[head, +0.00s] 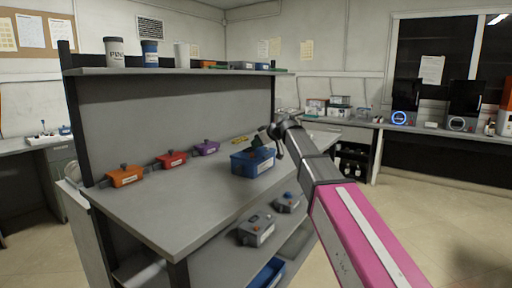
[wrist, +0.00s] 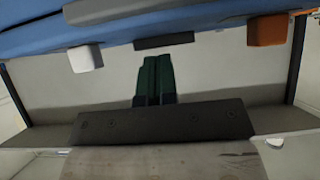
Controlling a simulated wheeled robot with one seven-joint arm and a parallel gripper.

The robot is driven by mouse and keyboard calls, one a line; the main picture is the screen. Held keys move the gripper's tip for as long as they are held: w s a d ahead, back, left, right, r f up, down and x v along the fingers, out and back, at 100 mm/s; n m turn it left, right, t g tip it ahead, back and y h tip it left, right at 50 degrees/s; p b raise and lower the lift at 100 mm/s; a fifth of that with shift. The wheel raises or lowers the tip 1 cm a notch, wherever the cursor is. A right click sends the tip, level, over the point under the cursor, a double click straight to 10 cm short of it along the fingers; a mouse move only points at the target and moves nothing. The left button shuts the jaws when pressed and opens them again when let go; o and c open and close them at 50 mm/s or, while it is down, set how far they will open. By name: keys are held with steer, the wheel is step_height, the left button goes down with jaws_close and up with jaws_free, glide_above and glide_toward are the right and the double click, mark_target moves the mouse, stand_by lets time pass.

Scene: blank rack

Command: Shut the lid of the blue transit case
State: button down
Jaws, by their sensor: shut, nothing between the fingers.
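The blue transit case (head: 250,164) stands on the bench top towards its far right end, with a white label on its front. How far its lid is open is too small to tell in the head view. My gripper (head: 261,139) is just above the case, at its upper right edge; contact cannot be told. In the wrist view my gripper's dark green fingers (wrist: 154,78) are together, with nothing seen between them. A large blue surface (wrist: 190,22) with a white block and an orange block crosses the top of that view; it looks like part of the case.
Orange (head: 125,176), red (head: 171,159) and purple (head: 206,147) cases line the back of the bench (head: 165,215). A shelf (head: 170,71) runs above them. Grey boxes (head: 256,229) stand on the lower level. The bench front is clear.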

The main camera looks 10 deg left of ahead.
steer(key=shift+r, duration=0.1)
steer(key=s+d, duration=0.4)
steer(key=d, duration=0.7)
steer(key=s+d+f+m+h, duration=0.25)
steer(key=d+f, duration=0.25)
steer(key=f, duration=0.4)
steer(key=s+d+f+m+g+h, duration=0.1)
steer(key=d+f+m, duration=0.3)
steer(key=f, duration=0.5)
steer(key=s+d+f+m+h, duration=0.1)
steer(key=s+d+f+h, duration=0.1)
steer(key=d+f, duration=0.6)
steer(key=s+d+f+m+g+h, duration=0.1)
steer(key=s+d+f+m+h, duration=0.1)
steer(key=s+d+f, duration=0.4)
steer(key=s+d+f+m+g+h, duration=0.2)
steer(key=s+d+f+m, duration=0.2)
steer(key=f, duration=0.9)
steer(key=s+d, duration=0.3)
steer(key=s, duration=0.2)
steer(key=shift+f+h, duration=0.15)
steer(key=shift+h, duration=0.2)
